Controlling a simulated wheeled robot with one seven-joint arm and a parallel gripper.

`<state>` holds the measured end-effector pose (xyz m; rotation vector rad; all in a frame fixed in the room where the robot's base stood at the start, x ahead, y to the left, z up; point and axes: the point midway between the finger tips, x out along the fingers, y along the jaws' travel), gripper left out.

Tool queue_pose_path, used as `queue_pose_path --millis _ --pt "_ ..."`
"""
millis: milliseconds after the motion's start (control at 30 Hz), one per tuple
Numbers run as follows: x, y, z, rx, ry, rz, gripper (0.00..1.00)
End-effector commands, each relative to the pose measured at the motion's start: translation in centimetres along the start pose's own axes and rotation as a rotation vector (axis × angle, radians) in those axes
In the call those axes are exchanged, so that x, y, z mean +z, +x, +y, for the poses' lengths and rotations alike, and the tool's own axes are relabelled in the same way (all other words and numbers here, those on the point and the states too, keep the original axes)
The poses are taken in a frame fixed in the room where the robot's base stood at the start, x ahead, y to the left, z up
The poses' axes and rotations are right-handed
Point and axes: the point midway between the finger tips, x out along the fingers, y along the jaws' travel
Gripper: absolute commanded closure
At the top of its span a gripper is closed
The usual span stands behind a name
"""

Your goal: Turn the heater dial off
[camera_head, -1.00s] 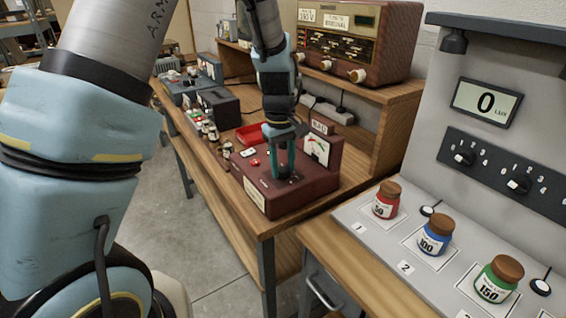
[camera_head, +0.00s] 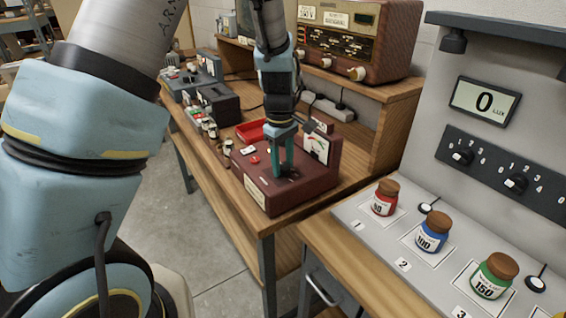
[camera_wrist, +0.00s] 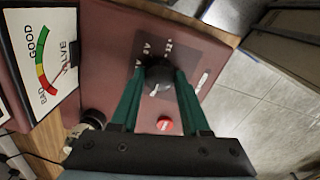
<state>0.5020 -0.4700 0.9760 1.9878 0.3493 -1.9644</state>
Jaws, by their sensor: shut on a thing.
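A dark red tester box (camera_head: 275,188) stands on the wooden bench, with a gauge (camera_head: 316,148) at its back. The gauge (camera_wrist: 45,60) reads BAD, VALVE and GOOD in the wrist view. A black dial (camera_wrist: 158,78) with a pale pointer mark sits on a dark plate (camera_wrist: 185,50) on the box top. My gripper (camera_head: 283,176) points down onto the box. In the wrist view my gripper (camera_wrist: 158,80) has its green fingers on both sides of the dial, shut on it. The fingers partly hide the plate's printing, and the word heater is not legible.
A red button (camera_wrist: 165,124) lies near the dial. A red tray (camera_head: 250,132) and small tubes (camera_head: 210,128) are behind the box. A wooden radio (camera_head: 352,42) stands on the shelf. On the right, bottles (camera_head: 432,232) stand on a grey panel.

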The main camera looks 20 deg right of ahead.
Motion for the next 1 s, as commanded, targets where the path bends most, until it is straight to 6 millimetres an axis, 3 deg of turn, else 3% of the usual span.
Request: queue_pose_path --millis 33,67,300,667,1000 --pt "-0.1 -0.1 0.1 0.003 -0.002 0.001 1.00" --pt "-0.1 -0.1 0.1 0.003 -0.002 0.001 0.51" --pt "0.0 0.0 0.1 0.001 -0.001 0.000 0.24" --pt "0.0 -0.7 0.1 0.003 0.001 0.001 0.24" --pt "0.0 -6.9 0.2 0.007 0.001 0.001 0.24"
